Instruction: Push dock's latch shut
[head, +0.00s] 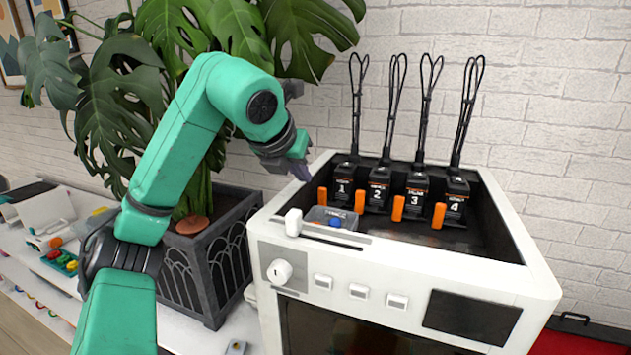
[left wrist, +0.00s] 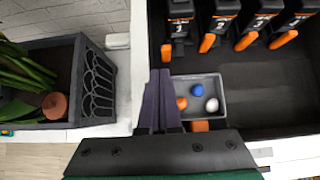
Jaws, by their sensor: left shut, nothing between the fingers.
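Several black docks numbered 1 to 4 stand in a row in the recessed top of a white cabinet (head: 400,262), each with a black cable loop rising from it. Dock 1 (head: 343,184) is leftmost, then dock 2 (head: 378,190), dock 3 (head: 416,190) and dock 4 (head: 455,200). An orange latch sticks out at each: (head: 322,196), (head: 360,200), (head: 398,208), (head: 438,215). My left gripper (head: 303,172) is shut and empty, above the cabinet's left rim, left of dock 1 and apart from it. In the left wrist view its fingers (left wrist: 161,100) point toward dock 1's latch (left wrist: 166,53).
A small grey tray (left wrist: 215,112) with blue, orange and white balls sits in front of the docks, beside my fingers. A potted plant (head: 210,255) stands left of the cabinet. A red case (head: 590,338) is at lower right. The recess before docks 3 and 4 is clear.

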